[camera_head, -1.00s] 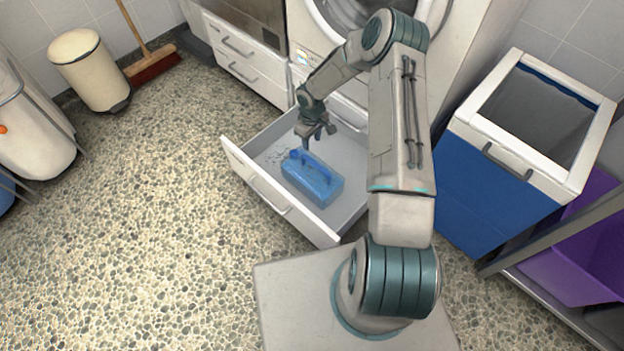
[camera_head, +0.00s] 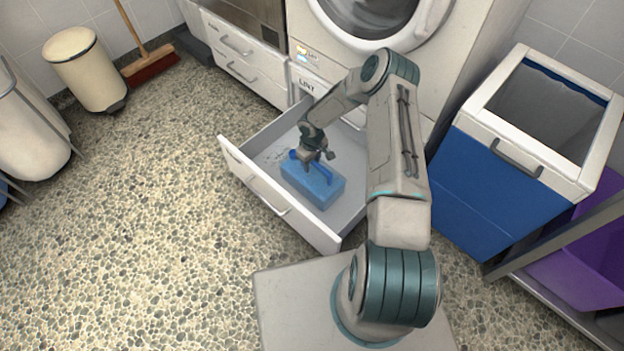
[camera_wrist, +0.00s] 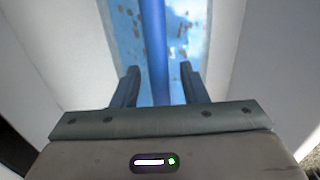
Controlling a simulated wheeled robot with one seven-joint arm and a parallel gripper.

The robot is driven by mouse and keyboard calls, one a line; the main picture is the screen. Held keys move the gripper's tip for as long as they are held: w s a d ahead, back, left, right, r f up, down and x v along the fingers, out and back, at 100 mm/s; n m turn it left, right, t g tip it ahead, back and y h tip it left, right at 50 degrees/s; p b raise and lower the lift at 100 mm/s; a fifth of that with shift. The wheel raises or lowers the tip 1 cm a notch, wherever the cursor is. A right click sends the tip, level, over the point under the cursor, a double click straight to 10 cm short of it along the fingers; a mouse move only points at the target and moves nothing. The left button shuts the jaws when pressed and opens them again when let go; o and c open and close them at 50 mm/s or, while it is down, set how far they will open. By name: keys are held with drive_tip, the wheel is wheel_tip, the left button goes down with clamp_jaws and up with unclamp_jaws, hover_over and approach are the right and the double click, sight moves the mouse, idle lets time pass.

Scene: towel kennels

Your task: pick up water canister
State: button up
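The water canister (camera_head: 318,186) is a translucent blue box with a darker blue handle along its top. It lies in the open drawer (camera_head: 286,219), near the drawer's front. My gripper (camera_head: 314,164) is low over the canister at its handle. In the wrist view, my gripper (camera_wrist: 160,86) has its two fingers apart, one on each side of the blue handle (camera_wrist: 154,45). A gap shows between the handle and each finger.
A washing machine (camera_head: 440,75) is behind. A blue and white hamper (camera_head: 490,195) stands to the right, with a purple bin (camera_head: 585,270) beside it. A cream pedal bin (camera_head: 85,70) and broom (camera_head: 150,65) are at the back left.

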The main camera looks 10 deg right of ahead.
clamp_jaws()
idle(1.4)
drive_tip(key=shift+w+r, duration=0.1)
drive_tip(key=shift+r, duration=0.05)
